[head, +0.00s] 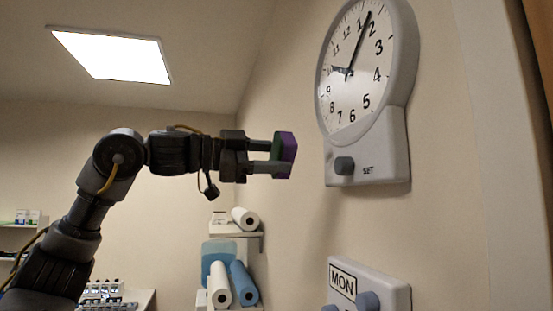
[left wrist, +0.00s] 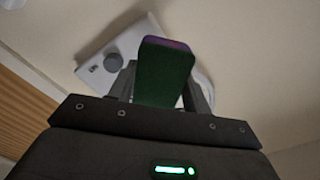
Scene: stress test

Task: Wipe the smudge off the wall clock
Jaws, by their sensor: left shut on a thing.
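The wall clock (head: 345,98) hangs on the right wall in the head view, with a round white face and a grey lower body with a SET knob (head: 344,165). My right gripper is not in view.
A day panel (head: 345,281) marked MON, with knobs, is on the wall below the clock. Shelves (head: 236,234) with white and blue rolls (head: 241,282) stand at the back. The air between block and clock is clear.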

